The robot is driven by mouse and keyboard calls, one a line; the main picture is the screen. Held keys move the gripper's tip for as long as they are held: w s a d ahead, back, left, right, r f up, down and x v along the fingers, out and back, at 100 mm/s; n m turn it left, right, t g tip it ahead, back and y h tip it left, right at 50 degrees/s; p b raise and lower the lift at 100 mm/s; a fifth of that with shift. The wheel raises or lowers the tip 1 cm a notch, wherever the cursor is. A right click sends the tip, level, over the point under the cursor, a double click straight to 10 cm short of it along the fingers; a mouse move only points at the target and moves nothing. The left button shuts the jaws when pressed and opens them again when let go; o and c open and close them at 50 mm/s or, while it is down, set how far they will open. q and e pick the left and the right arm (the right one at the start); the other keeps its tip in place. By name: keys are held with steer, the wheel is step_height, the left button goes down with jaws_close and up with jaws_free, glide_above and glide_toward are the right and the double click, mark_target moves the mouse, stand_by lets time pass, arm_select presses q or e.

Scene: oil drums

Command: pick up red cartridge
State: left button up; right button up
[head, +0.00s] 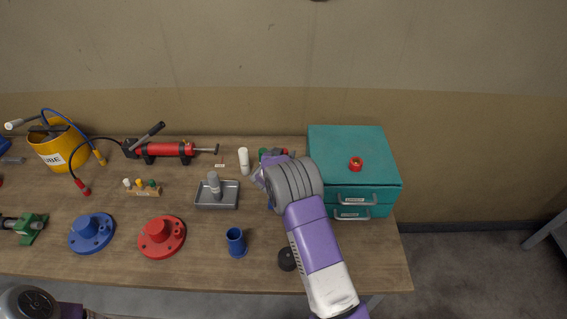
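No object shows clearly as a red cartridge. A small red part (282,151) beside a green piece (264,152) shows at the back of the bench, just behind my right gripper and partly hidden; I cannot tell if it is the cartridge. My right gripper (262,181) is over the bench, left of the teal cabinet, mostly hidden behind its own wrist, so its fingers cannot be judged. My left gripper is out of view; only part of my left arm shows at the bottom left.
A white cylinder (244,161) stands left of my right gripper. A grey tray (231,205) holds a grey cylinder. A teal cabinet (341,146) carries a red ring (356,164). A red pump (171,150), blue flange (91,234), red flange (162,238) and blue cup (236,243) stand further left.

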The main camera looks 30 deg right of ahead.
steer(key=shift+c, duration=0.2)
jaws_close()
steer(key=shift+r, duration=0.1)
